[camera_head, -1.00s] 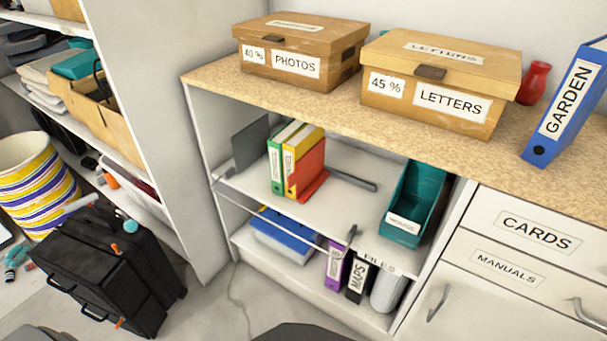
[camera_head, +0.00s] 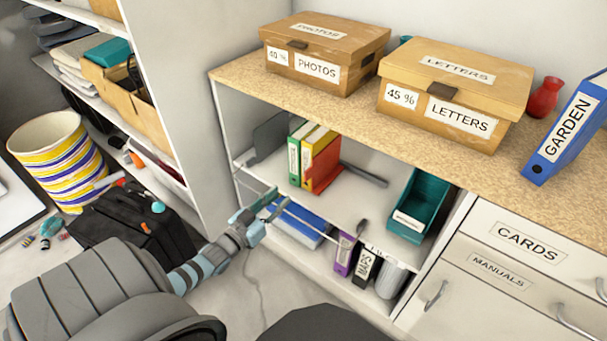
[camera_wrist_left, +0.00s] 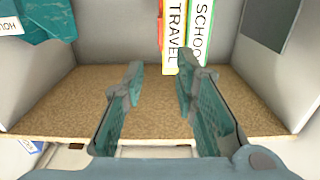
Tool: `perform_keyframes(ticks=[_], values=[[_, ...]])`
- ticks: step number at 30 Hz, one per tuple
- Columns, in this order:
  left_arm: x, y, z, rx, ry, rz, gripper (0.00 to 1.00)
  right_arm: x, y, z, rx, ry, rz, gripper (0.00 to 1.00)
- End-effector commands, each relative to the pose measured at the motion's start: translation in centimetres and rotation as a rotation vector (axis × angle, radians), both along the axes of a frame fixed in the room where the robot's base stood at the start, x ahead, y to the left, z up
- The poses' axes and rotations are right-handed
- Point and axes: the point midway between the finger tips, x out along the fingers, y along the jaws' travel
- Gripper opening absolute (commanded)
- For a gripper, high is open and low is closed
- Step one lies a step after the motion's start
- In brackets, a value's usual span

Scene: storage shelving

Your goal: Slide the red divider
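The red divider (camera_head: 328,168) stands on the middle shelf, against the right side of the yellow binder (camera_head: 310,163). A thin red sliver beside the binders shows at the top of the left wrist view (camera_wrist_left: 160,28), where the picture seems upside down. My left gripper (camera_head: 268,206) is in front of the shelf unit's left part, low and left of the divider, apart from it. In the left wrist view its fingers (camera_wrist_left: 160,82) are spread with nothing between them. My right gripper is out of view.
A green binder (camera_head: 294,160) stands left of the yellow one. A grey divider (camera_head: 270,135) is further left, a teal bin (camera_head: 420,202) at the right. The shelf between divider and bin is mostly free, with a dark bar lying there. The cork-coloured countertop (camera_head: 370,108) overhangs the shelf.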

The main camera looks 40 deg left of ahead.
Motion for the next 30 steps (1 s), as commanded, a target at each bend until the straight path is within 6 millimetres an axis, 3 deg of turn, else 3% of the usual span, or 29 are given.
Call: perform_keyframes(ticks=[6,12,16,23,28,30], values=[[6.4,0.1,-0.8,0.001,-0.003,0.003,0.27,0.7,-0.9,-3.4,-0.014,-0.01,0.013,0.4],[10.6,0.3,-0.6,0.001,0.001,0.003,0.27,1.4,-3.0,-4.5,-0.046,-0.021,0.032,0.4],[11.6,0.3,-0.4,0.0,0.003,0.003,0.27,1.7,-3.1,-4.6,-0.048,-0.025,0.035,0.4],[11.7,0.2,-0.3,0.001,0.005,0.002,0.27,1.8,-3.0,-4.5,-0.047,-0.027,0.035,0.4],[11.7,0.2,-0.3,0.001,0.005,0.002,0.03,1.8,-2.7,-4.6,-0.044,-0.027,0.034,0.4],[11.7,0.2,-0.3,0.001,0.004,0.002,0.0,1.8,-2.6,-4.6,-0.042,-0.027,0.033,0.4]])
